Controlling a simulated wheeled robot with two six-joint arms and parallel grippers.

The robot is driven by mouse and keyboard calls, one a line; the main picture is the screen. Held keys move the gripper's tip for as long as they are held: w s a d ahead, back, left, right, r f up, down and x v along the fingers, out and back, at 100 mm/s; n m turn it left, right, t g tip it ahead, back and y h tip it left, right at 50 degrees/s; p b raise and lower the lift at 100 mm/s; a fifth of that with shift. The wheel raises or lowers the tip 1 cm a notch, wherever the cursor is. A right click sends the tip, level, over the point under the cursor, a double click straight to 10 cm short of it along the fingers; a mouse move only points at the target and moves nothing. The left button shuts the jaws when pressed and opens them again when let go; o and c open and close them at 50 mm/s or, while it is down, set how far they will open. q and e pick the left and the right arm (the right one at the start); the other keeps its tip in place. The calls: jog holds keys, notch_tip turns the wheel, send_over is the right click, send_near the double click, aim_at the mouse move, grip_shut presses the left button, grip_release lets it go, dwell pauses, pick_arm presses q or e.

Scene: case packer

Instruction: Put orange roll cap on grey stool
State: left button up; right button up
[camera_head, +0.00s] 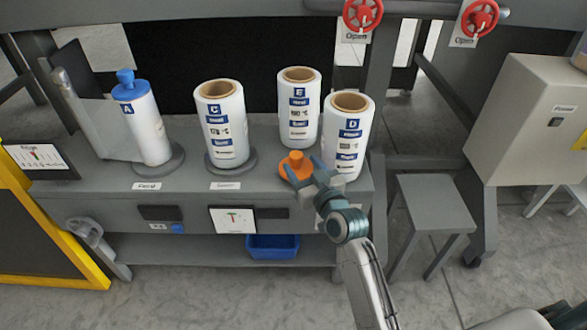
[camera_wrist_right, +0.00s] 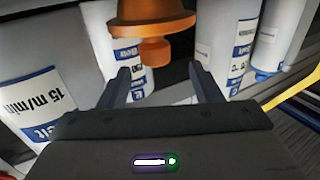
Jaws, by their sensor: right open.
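The orange roll cap (camera_head: 294,164) sits on the grey bench top, in front of rolls E and D. In the right wrist view the orange cap (camera_wrist_right: 154,14) shows at the top, with its round knob between and just beyond the fingertips. My right gripper (camera_head: 303,172) is at the cap, its fingers open on either side of the knob; the gripper also shows in the wrist view (camera_wrist_right: 160,80). Whether a finger touches the cap cannot be told. The grey stool (camera_head: 435,203) stands on the floor right of the bench. My left gripper is not in view.
Roll E (camera_head: 299,120) and roll D (camera_head: 346,140) stand close behind the cap. Roll C (camera_head: 222,130) and roll A with a blue cap (camera_head: 142,125) stand on bases to the left. A grey cabinet (camera_head: 525,115) is right of the stool. The stool's seat is clear.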

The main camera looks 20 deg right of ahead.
aim_at(300, 159)
jog(key=w, duration=0.5)
jog(key=shift+w+a+f, duration=0.15)
jog(key=shift+f, duration=0.05)
jog(key=c, duration=1.1)
jog(key=shift+c, duration=0.2)
jog(key=shift+r, duration=0.15)
